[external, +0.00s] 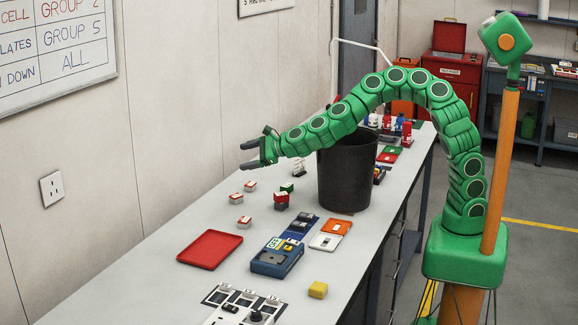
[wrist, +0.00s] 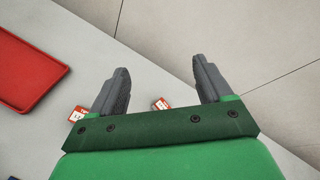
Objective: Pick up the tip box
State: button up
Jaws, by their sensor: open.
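Several small red-and-white boxes lie on the grey bench; I cannot tell which is the tip box. In the external view one box (external: 250,186) is farthest back, another box (external: 236,198) is just in front of it, and a third box (external: 244,222) is nearer the red tray. My gripper (external: 246,155) is open and empty, held above the bench and pointing left toward the wall. In the wrist view a red-and-white box (wrist: 161,104) shows between the bases of my open fingers (wrist: 160,72), partly hidden by the gripper body. Another box (wrist: 78,114) shows beside the left finger.
A red tray (external: 210,249) lies at the bench's left edge. A tall black bin (external: 347,175) stands under my arm. A dark red block (external: 281,202), a blue device (external: 277,258), a yellow block (external: 318,290) and orange and white plates are nearby. The wall (external: 200,100) is close behind.

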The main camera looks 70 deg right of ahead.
jog(key=s+a+f+m+h, duration=0.1)
jog(key=s+a+f+m, duration=0.2)
jog(key=s+a+m, duration=0.65)
send_near(247, 220)
jog(key=shift+w+a+r+n, duration=0.1)
jog(key=shift+w+n, duration=0.1)
jog(key=shift+w, duration=0.15)
jog(key=shift+w+a+r+n, duration=0.1)
jog(key=shift+w+n, duration=0.05)
jog(key=shift+w, duration=0.2)
jog(key=shift+x, duration=1.05)
jog(key=shift+f+x, duration=0.15)
jog(key=shift+x, duration=0.65)
jog(key=shift+f+x, duration=0.15)
jog(key=shift+x, duration=0.6)
jog(key=shift+d+x, duration=0.2)
jog(key=shift+x, duration=1.05)
jog(key=shift+f, duration=0.1)
jog(key=shift+c, duration=0.4)
jog(key=c, duration=1.1)
